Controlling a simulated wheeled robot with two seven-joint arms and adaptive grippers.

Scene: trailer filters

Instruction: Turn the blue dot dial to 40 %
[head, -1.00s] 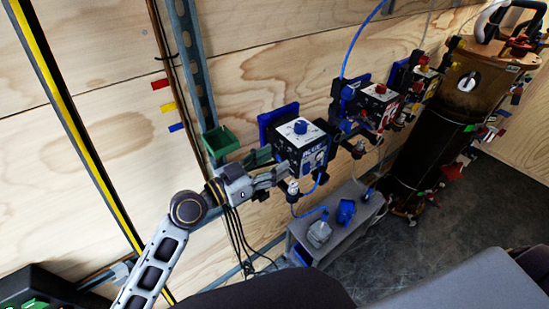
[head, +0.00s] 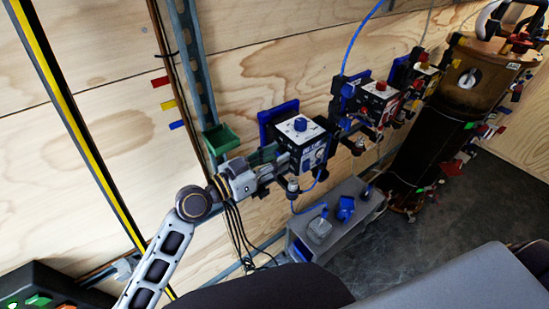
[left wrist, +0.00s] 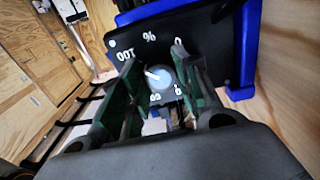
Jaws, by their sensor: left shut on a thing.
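In the left wrist view, a dial (left wrist: 159,78) with a pale blue-grey face and a white pointer mark sits between the green fingers of my left gripper (left wrist: 160,86). The fingers are shut on its sides. The mark points to the picture's upper left. "100", "%" and "0" are printed on the dark panel (left wrist: 210,40); lower lettering is partly hidden. My right gripper is not in view.
A grey shelf (head: 345,225) and cables are below.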

